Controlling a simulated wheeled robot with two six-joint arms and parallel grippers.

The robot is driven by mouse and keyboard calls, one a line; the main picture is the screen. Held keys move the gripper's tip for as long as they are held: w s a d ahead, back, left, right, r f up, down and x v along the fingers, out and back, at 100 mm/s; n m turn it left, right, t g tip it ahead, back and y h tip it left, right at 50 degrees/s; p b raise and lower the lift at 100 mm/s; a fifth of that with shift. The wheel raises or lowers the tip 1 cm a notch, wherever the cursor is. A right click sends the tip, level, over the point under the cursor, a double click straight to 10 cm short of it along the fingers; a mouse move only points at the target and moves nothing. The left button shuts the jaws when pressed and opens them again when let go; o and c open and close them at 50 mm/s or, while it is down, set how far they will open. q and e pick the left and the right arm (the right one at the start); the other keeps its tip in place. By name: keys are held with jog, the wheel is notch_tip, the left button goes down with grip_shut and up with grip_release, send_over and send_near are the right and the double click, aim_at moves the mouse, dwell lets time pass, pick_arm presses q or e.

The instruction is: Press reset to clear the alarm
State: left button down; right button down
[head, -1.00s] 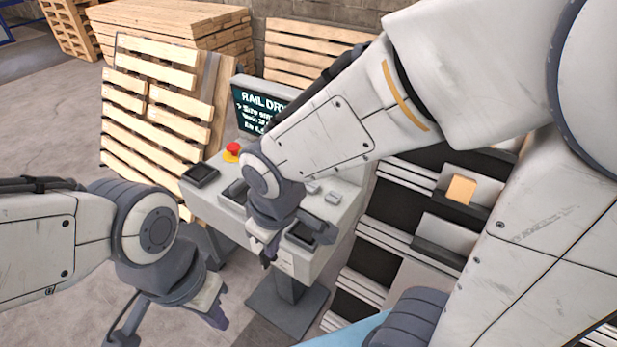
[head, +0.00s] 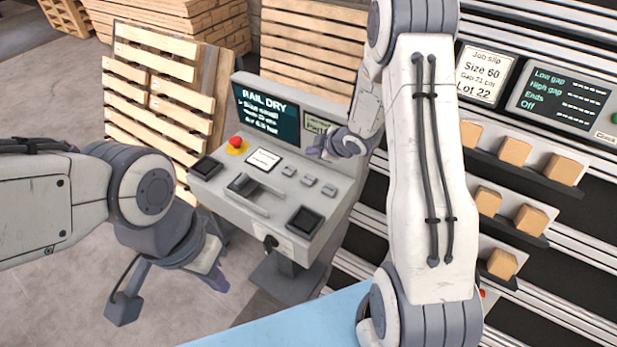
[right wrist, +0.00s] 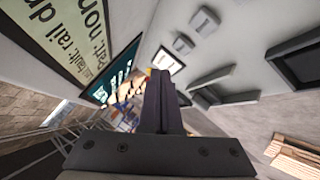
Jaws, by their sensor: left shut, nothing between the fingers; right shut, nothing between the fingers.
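The grey control console (head: 225,203) stands in the middle of the head view. Its screen (head: 266,112) reads "RAIL DRY" with smaller lines. Small grey buttons (head: 308,180) sit in a row on its sloped top; I cannot read which is reset. They also show in the right wrist view (right wrist: 183,44). A red mushroom button (head: 236,142) sits on a yellow base at the left. My right gripper (head: 316,153) is shut and empty, above the console's back edge near the screen's lower right. My left gripper (head: 217,281) is shut and empty, low in front of the console's left side.
A lever in a slot (head: 243,186), dark square pads (head: 305,221) and a white label (head: 263,159) share the console top. A rack with wooden blocks (head: 514,151) stands at right, below a job slip (head: 483,72). Pallets (head: 160,90) lean behind. Floor at left is clear.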

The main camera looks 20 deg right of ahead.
aim_at(312, 181)
jog(key=shift+f, duration=0.1)
notch_tip(312, 181, down, 9)
jog(key=b, duration=0.7)
jog(key=shift+r+b, duration=0.2)
jog(key=shift+b, duration=0.1)
dwell(1.5)
jog(key=shift+f+b, duration=0.4)
jog(key=shift+f, duration=0.05)
jog(key=shift+f+b, duration=0.4)
dwell(0.6)
jog(key=shift+r, duration=0.1)
jog(key=shift+r+p, duration=0.75)
jog(key=shift+r, duration=0.05)
